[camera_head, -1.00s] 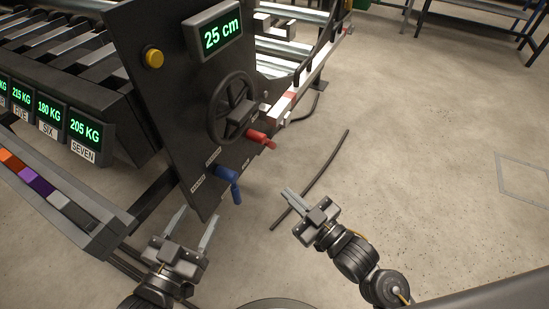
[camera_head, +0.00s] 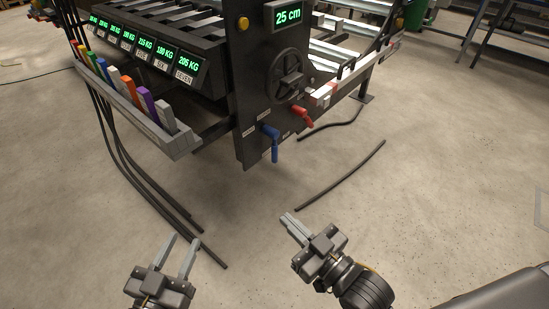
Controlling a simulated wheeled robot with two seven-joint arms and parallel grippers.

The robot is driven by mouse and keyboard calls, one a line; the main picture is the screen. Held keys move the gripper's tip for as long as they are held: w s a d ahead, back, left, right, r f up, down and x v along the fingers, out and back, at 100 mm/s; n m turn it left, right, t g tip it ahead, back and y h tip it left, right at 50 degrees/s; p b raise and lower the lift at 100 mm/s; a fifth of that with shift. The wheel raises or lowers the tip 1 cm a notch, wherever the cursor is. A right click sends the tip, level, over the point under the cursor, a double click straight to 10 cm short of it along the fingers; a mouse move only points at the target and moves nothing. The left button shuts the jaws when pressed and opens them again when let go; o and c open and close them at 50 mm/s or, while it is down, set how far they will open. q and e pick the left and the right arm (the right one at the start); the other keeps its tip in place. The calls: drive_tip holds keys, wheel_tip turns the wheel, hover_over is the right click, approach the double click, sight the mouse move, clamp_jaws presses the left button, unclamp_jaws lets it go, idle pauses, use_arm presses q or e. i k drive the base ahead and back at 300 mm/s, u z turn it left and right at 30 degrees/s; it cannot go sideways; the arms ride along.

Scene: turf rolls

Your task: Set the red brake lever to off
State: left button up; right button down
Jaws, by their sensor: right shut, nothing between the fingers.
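The red brake lever (camera_head: 302,113) sticks out from the right side of the black control panel (camera_head: 250,75), below the handwheel, its handle angled down to the right. A small label is near it, too small to read. My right gripper (camera_head: 288,220) is shut and empty, below the panel and well apart from the lever. My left gripper (camera_head: 181,245) is open and empty, its two fingers apart, at the lower left over the floor. Neither gripper touches anything.
A blue lever (camera_head: 272,143) hangs down just left of the red one. The black handwheel (camera_head: 289,75) sits above both. A rack of coloured tabs (camera_head: 140,115) juts out at the left. Dark cables (camera_head: 345,173) lie on the floor.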

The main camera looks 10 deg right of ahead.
sight(301, 112)
drive_tip(key=u, duration=0.2)
drive_tip(key=k, duration=0.5)
drive_tip(key=u, duration=0.65)
drive_tip(key=i, duration=1.2)
drive_tip(key=z, duration=0.85)
